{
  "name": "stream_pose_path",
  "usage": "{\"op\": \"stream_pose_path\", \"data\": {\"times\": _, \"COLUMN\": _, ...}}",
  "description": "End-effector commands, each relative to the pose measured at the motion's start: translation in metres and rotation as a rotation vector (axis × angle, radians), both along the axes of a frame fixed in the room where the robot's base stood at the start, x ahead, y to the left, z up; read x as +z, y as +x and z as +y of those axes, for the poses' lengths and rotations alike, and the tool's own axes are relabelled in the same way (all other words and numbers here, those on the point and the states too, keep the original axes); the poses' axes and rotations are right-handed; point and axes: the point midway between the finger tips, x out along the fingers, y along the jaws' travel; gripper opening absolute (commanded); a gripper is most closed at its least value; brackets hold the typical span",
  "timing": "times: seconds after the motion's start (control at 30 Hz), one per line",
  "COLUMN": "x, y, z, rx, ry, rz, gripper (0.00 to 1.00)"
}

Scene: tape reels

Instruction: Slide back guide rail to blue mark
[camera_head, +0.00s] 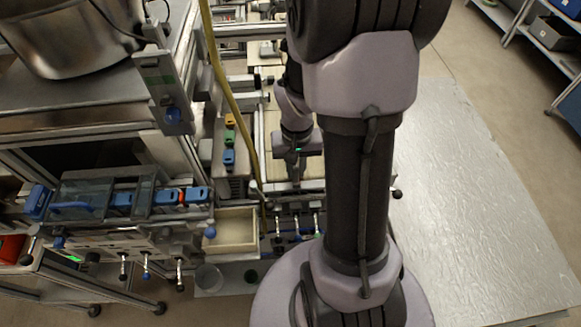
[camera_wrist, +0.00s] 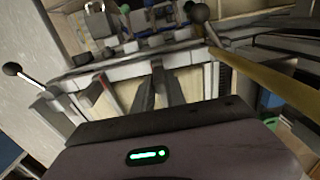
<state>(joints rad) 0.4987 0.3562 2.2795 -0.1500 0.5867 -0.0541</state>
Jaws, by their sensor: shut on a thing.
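My gripper (camera_head: 294,178) points down over the conveyor in the head view, partly beside my own arm. In the wrist view its two dark fingers (camera_wrist: 158,72) reach to a grey guide rail (camera_wrist: 120,70) that crosses the picture, and they are shut on it. The rail also shows as a thin grey bar at the fingers in the head view (camera_head: 312,185). The exact grip is small and dark. I cannot make out the blue mark on the rail's supports.
A yellow hose (camera_head: 222,80) hangs just left of my gripper and crosses the right of the wrist view. A cream bin (camera_head: 232,232) and several levers stand in front. A steel pot (camera_head: 70,40) is at upper left. A bare metal table (camera_head: 470,200) lies to the right.

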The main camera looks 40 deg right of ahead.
Motion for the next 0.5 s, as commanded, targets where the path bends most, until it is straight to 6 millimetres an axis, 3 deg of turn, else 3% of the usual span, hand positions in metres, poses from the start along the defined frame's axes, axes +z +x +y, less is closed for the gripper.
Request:
{"op": "stream_pose_path", "data": {"times": 0.03, "x": 0.0004, "y": 0.0006, "z": -0.0003, "rx": 0.000, "ry": -0.001, "rz": -0.002, "gripper": 0.00}}
{"op": "stream_pose_path", "data": {"times": 0.07, "x": 0.0005, "y": 0.0006, "z": -0.0003, "rx": 0.000, "ry": -0.001, "rz": -0.002, "gripper": 0.18}}
{"op": "stream_pose_path", "data": {"times": 0.17, "x": 0.0004, "y": 0.0006, "z": -0.0002, "rx": 0.000, "ry": -0.001, "rz": -0.002, "gripper": 0.38}}
{"op": "stream_pose_path", "data": {"times": 0.5, "x": 0.0031, "y": 0.0006, "z": 0.0001, "rx": 0.001, "ry": -0.001, "rz": -0.001, "gripper": 0.38}}
